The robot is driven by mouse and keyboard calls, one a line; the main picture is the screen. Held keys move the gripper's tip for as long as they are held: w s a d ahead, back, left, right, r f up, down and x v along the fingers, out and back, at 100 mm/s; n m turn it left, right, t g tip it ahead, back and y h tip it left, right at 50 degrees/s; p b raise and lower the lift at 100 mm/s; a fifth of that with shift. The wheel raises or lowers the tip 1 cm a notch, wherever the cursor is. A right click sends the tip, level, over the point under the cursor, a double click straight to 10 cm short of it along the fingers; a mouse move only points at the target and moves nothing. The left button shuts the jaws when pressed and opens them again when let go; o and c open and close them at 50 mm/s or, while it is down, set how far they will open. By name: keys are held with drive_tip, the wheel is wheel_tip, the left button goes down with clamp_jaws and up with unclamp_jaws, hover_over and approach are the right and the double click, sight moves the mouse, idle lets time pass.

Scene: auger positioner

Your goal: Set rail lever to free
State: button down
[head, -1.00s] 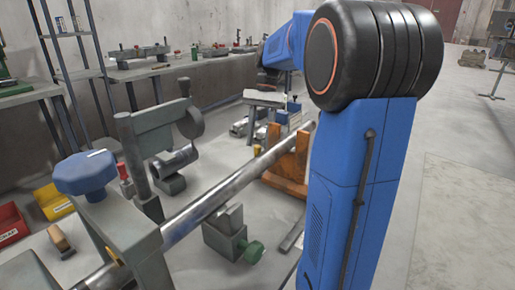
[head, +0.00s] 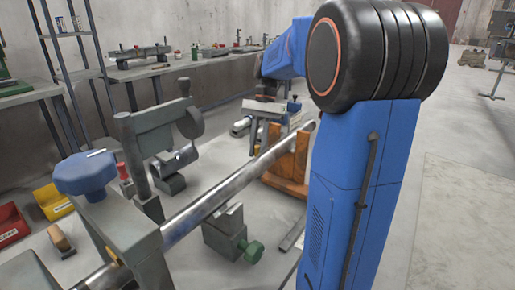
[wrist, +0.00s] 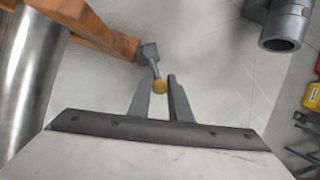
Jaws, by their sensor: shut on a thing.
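In the head view the wooden stand (head: 288,172) holds up the far end of a long steel bar (head: 222,190). My gripper hangs just behind the stand there, and the lever is too small to make out clearly.
The steel bar also runs close along the left of the wrist view (wrist: 30,75). A grey cylinder (wrist: 282,28) is at its upper right. A blue knob (head: 86,172) and a clamp post (head: 137,160) stand near left.

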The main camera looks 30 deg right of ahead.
drive_tip(key=m, duration=0.1)
drive_tip(key=s+d+m+t, duration=0.1)
drive_tip(key=m, duration=0.2)
drive_tip(key=shift+s+d+t+y, duration=0.3)
drive_tip(key=c, duration=1.6)
unclamp_jaws()
drive_tip(key=v, duration=1.7)
drive_tip(key=shift+r, duration=0.25)
